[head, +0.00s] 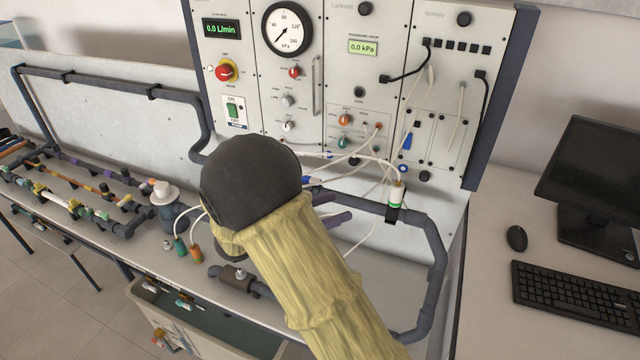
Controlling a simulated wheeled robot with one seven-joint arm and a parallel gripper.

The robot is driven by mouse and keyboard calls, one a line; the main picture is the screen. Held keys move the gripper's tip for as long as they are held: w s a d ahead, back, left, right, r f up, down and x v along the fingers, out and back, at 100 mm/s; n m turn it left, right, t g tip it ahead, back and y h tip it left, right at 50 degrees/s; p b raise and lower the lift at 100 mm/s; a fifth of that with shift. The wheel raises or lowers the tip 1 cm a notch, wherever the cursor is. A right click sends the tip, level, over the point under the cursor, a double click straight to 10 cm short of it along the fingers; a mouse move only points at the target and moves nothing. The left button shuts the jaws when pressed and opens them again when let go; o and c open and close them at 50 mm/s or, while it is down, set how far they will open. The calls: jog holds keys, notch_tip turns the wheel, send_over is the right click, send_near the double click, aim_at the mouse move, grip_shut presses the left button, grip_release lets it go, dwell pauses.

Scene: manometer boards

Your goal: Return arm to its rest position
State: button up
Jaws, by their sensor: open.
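My arm reaches up from the lower right in a yellow fabric sleeve, with a black rounded joint at its upper end. It covers the middle of the bench. My gripper (333,208) shows only in part behind the sleeve. Two dark purplish fingers stick out to the right, apart from each other, with nothing seen between them. They are in front of the lower panel and close to the grey pipe (372,207) in the picture. I cannot tell whether they touch it. The rest of the gripper is hidden by my arm.
The manometer panel (350,75) with dials, knobs and loose white cables stands behind my arm. Pipes and valves (75,205) run along the bench at left. A green-lined tank (190,318) is below. A monitor (592,185), mouse (516,238) and keyboard (578,296) are at right.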

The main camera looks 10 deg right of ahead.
jog(key=s+d+f+m+g+y, duration=0.6)
jog(key=s, duration=0.3)
jog(key=s+a+f+m+t+y, duration=0.1)
jog(key=s+a+m+t+y, duration=0.3)
jog(key=m+y, duration=0.7)
jog(key=s+m, duration=0.1)
jog(key=m, duration=0.3)
jog(key=shift+s+f, duration=0.15)
jog(key=shift+f, duration=0.2)
jog(key=shift+s, duration=0.15)
